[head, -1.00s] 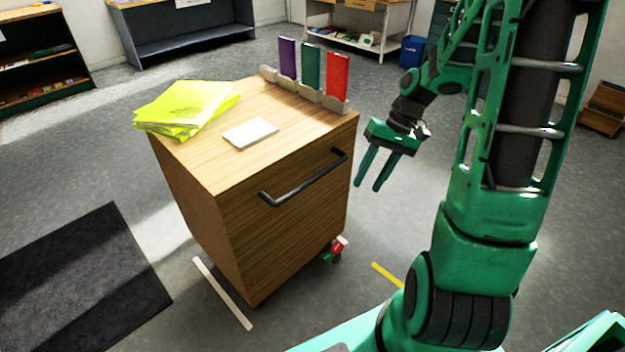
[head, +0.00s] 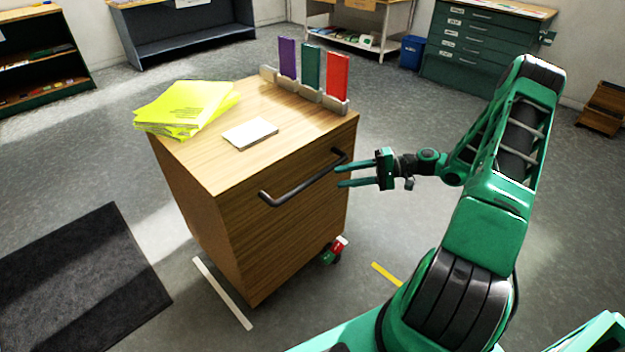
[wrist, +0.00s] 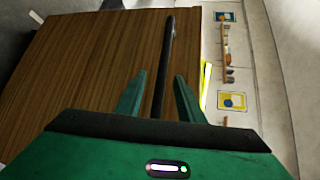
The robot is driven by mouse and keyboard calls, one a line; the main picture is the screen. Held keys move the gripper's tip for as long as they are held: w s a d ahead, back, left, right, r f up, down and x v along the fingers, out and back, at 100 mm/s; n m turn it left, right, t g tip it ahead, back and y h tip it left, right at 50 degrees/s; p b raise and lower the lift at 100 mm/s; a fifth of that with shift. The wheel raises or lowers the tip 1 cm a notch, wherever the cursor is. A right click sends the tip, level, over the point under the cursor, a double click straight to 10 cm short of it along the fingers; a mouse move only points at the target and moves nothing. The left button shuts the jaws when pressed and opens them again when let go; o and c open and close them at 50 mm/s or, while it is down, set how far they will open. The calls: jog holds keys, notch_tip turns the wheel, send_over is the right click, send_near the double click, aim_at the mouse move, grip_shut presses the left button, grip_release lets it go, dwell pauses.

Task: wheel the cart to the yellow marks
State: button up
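The wooden cart (head: 275,225) stands on the grey floor and fills much of the wrist view (wrist: 85,75). Its black bar handle (head: 300,182) crosses the upper front face. My gripper (head: 340,176) is open at the handle's right end, fingers pointing left. In the wrist view, the handle (wrist: 163,70) lines up between the two spread fingertips (wrist: 160,79); I cannot tell whether they touch it. A red and green caster (head: 333,250) shows under the cart's right side. A yellow mark (head: 386,274) lies on the floor right of the cart, partly hidden by my arm.
The cart top carries yellow papers (head: 188,105), a white card (head: 250,133) and purple, green and red upright pieces in holders. A white strip (head: 222,292) lies beside the cart. A dark mat (head: 80,285) is at left. Shelves and a green drawer cabinet (head: 480,45) line the back.

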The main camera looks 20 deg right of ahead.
aim_at(313, 179)
jog(key=shift+t+y, duration=0.3)
jog(key=x, duration=1)
jog(key=shift+w, duration=0.45)
jog(key=shift+f, duration=0.1)
grip_shut()
